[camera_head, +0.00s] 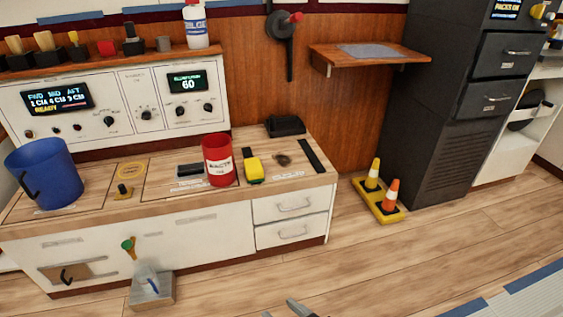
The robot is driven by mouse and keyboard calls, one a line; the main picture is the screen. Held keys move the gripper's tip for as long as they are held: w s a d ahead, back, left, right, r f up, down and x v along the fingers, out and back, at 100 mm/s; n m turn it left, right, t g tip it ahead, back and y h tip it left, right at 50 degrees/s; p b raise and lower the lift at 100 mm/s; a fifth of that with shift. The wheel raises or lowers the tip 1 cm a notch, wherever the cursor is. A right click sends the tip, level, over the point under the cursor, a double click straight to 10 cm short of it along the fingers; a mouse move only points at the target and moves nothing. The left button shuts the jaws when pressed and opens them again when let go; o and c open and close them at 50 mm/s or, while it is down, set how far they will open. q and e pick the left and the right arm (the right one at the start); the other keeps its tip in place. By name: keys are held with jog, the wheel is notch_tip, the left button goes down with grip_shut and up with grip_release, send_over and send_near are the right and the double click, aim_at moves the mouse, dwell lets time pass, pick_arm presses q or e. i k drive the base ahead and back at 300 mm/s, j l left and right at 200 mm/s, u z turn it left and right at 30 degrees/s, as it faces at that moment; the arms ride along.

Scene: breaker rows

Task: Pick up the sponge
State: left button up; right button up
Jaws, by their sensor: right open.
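A small yellow block with a dark edge (254,169) lies on the wooden counter top, just right of a red can. It may be the sponge, but it is too small to tell for sure. My right gripper (284,312) shows only as its fingertips at the bottom edge of the head view. It is open, low in front of the counter and well apart from the yellow block. Nothing shows between its tips.
The red can (219,160) stands close left of the yellow block. A blue bucket (45,173) stands at the counter's left end, and a black case (285,126) lies behind. A grey box (153,291) and a yellow base with cones (378,205) are on the floor.

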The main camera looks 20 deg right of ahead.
aim_at(255, 171)
jog(key=i, duration=1.7)
jog(key=l+z, duration=0.05)
